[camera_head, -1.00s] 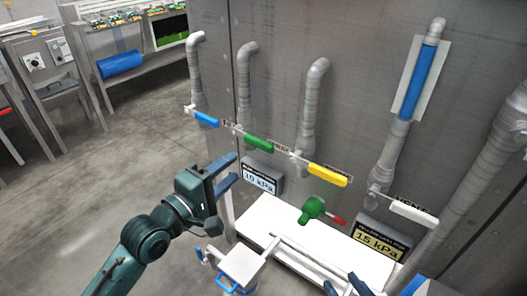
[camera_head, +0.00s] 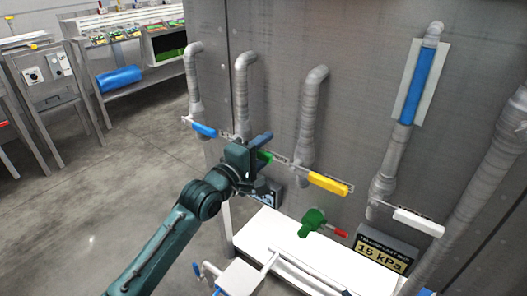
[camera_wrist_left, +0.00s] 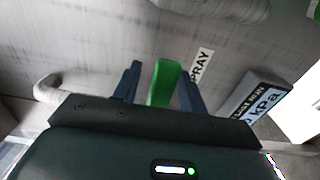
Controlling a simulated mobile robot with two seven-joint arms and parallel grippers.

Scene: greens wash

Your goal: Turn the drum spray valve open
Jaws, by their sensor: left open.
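The green valve handle (camera_head: 265,157) is on the pipe second from the left on the grey metal wall. In the head view my left gripper (camera_head: 267,163) is at this handle and hides much of it. In the left wrist view the green handle (camera_wrist_left: 162,86) stands between the two open dark fingers (camera_wrist_left: 158,72), with a gap on each side. A white label (camera_wrist_left: 201,67) reading "SPRAY" is beside it. I cannot tell how far the handle is turned. My right gripper is not in view.
Blue (camera_head: 203,130), yellow (camera_head: 329,183) and white (camera_head: 419,222) handles are on neighbouring pipes. Below are a green valve body (camera_head: 312,222) with a red lever, a white surface (camera_head: 262,235) and a 15 kPa display (camera_head: 381,254). Open floor lies left.

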